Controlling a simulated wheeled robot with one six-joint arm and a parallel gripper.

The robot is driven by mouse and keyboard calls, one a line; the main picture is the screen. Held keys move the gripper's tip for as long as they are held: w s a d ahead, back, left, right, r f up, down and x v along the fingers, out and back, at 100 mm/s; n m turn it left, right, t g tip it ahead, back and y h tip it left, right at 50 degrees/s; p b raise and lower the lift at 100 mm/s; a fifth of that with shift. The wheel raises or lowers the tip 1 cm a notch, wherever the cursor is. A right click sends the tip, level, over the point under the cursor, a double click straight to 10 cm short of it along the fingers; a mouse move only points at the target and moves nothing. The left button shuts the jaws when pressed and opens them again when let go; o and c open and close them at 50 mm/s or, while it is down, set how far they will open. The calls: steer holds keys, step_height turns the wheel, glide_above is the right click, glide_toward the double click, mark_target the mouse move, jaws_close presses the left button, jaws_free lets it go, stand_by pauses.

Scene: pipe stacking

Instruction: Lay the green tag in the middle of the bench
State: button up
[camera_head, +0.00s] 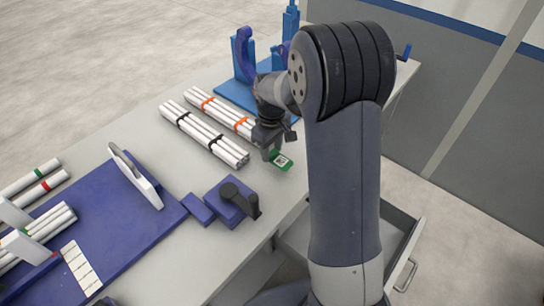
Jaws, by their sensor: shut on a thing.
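The green tag (282,161) has a pale printed square on its face. My gripper (273,154) is shut on the tag at its upper left edge, close to the right edge of the grey bench (160,252). I cannot tell whether the tag touches the bench top or hangs a little above it. The fingertips are small in this view and partly hidden by the wrist.
Pipe bundles with orange bands (222,111) and black bands (203,135) lie left of my gripper. A blue fixture with a black handle (232,196) and a blue board (118,225) are nearer. An open drawer (400,243) juts out below the bench's right side.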

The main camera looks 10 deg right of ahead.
mark_target(272, 152)
steer(key=shift+f, duration=1.85)
steer(key=shift+f, duration=0.2)
steer(key=o, duration=0.9)
steer(key=shift+r, duration=0.1)
steer(key=shift+o, duration=0.2)
step_height(272, 152, up, 12)
steer(key=shift+r, duration=0.15)
